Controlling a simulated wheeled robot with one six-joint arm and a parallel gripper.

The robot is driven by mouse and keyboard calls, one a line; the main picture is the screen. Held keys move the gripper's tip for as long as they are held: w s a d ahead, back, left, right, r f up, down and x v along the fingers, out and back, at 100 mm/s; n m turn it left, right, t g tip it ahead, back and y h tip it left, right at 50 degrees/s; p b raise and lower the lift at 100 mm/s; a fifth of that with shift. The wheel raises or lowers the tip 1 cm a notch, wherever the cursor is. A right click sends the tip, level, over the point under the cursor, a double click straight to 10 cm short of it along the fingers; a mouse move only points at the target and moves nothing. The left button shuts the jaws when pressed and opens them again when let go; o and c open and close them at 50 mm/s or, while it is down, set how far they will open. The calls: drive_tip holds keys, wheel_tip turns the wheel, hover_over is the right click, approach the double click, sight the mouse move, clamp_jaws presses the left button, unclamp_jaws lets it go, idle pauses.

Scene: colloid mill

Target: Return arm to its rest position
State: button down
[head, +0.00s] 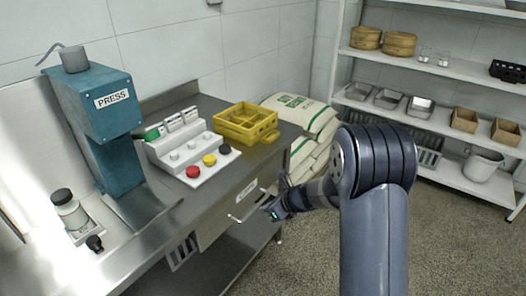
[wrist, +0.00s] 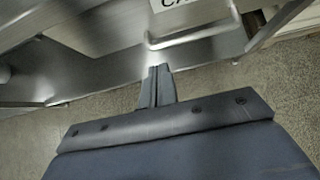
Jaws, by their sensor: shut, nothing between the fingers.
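My arm reaches forward from the lower right in the head view, bent at a large rounded joint. My gripper (head: 268,211) points left, near the handle of the drawer (head: 229,217) under the steel bench. In the wrist view my gripper (wrist: 157,70) is shut with its two fingers together and nothing between them. The drawer handle (wrist: 190,38) shows just beyond the fingertips there. I cannot tell whether the fingers touch it.
The steel bench (head: 200,205) carries a blue press (head: 100,115), a button panel (head: 190,150) and a yellow crate (head: 246,122). White sacks (head: 305,118) are stacked behind the arm. Shelves (head: 430,65) stand at the back right. The floor on the right is clear.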

approach(236, 210)
wheel_tip(236, 210, down, 4)
drive_tip(key=shift+r, duration=0.1)
drive_tip(key=w+a, duration=0.2)
drive_tip(key=shift+a+p, duration=0.3)
drive_tip(key=shift+w+a, duration=0.25)
drive_tip(key=shift+a, duration=0.05)
drive_tip(key=shift+s, duration=0.1)
